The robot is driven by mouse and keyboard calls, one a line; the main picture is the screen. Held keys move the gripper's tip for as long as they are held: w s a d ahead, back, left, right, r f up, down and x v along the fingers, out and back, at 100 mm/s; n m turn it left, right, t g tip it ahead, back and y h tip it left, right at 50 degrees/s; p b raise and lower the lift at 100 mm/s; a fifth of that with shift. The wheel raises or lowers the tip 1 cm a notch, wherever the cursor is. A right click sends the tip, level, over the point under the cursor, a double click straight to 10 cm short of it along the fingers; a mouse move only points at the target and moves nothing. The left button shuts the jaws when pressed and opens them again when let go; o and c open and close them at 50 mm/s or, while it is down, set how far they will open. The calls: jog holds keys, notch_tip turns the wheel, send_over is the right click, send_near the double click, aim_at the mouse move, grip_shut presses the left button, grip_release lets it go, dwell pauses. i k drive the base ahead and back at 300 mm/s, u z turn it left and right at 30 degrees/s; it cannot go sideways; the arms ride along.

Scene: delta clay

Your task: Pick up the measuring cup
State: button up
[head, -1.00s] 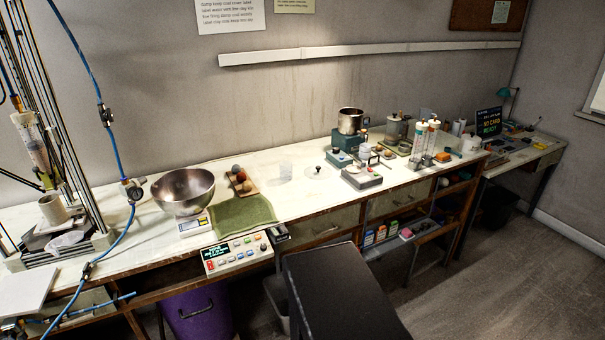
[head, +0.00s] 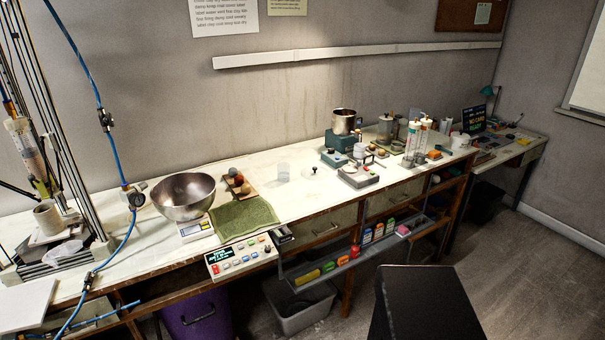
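A small translucent cup (head: 283,172), which looks like the measuring cup, stands upright on the white bench top (head: 310,205). It is right of the clay balls and left of a small pale disc with a dark knob (head: 314,171). Its markings are too small to read. My gripper is not in view, so its state and its distance from the cup do not show.
A steel bowl (head: 183,196) sits on a scale left of a green cloth (head: 243,216). Small devices (head: 358,175) and clear cylinders (head: 411,145) stand farther right. A shelf with small coloured containers (head: 366,236) sits below the bench front, above a grey bin (head: 301,309).

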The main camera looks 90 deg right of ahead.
aim_at(284, 173)
jog(key=u, duration=0.1)
jog(key=k, duration=0.15)
jog(key=z, duration=2.2)
jog(key=k, duration=0.6)
jog(key=u, duration=0.15)
jog(key=i, duration=0.55)
